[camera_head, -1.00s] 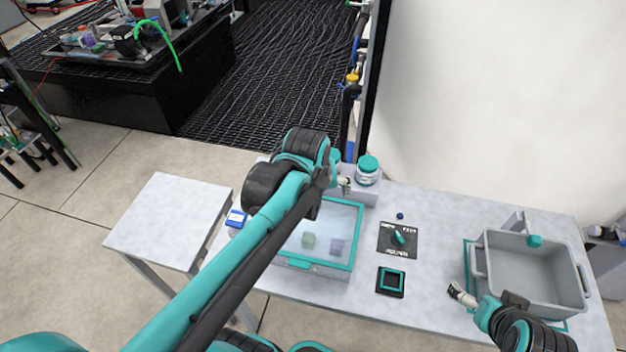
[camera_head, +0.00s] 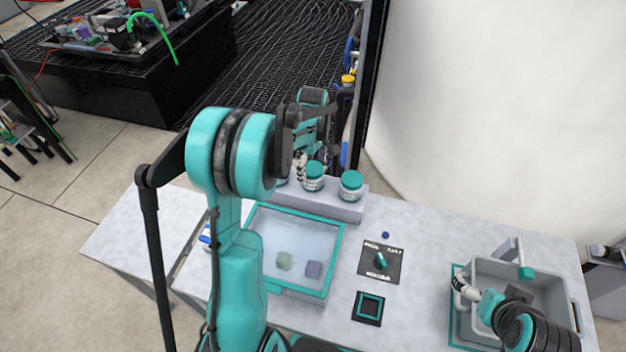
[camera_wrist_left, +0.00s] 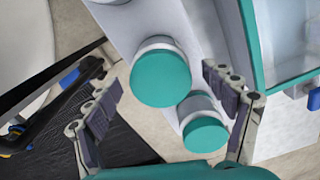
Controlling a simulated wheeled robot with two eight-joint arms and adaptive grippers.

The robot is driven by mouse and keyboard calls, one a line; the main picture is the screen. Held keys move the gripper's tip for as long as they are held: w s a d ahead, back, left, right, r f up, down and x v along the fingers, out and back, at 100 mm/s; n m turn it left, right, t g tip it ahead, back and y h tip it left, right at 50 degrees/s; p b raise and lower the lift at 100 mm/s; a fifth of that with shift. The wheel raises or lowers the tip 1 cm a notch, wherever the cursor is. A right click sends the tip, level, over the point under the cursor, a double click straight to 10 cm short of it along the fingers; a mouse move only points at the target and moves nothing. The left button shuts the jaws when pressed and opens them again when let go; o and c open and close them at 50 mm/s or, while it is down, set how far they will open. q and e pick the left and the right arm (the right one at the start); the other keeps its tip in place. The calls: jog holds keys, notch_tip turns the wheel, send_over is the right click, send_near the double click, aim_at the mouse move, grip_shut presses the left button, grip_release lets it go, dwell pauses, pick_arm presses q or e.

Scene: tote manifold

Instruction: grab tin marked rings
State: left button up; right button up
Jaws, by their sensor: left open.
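White tins with teal lids stand in a row on a grey riser at the back of the table: a right one (camera_head: 351,186), a middle one (camera_head: 314,176) and a left one (camera_head: 282,180) mostly hidden behind my arm. Their labels are too small to read. My left gripper (camera_head: 301,166) is beside the middle and left tins. In the left wrist view, the open left gripper (camera_wrist_left: 157,75) has a teal lid (camera_wrist_left: 160,78) between its spread fingers, not clasped. A second lid (camera_wrist_left: 205,135) lies near the right finger. My right gripper (camera_head: 463,289) is at the tote's left side; its jaws are unclear.
A teal-rimmed clear bin (camera_head: 338,240) holding two small blocks stands in front of the riser (camera_head: 345,209). A black panel with a teal knob (camera_head: 381,260) and a dark square frame (camera_head: 368,308) lie right of it. A grey tote (camera_head: 570,300) stands far right.

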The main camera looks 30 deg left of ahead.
aim_at(312, 186)
pick_arm(q)
notch_tip(312, 186, down, 4)
jog(key=shift+f+b, duration=0.25)
jog(key=shift+b, duration=0.65)
jog(key=shift+d+r, duration=0.1)
jog(key=c, duration=1.3)
jog(key=shift+r, duration=0.1)
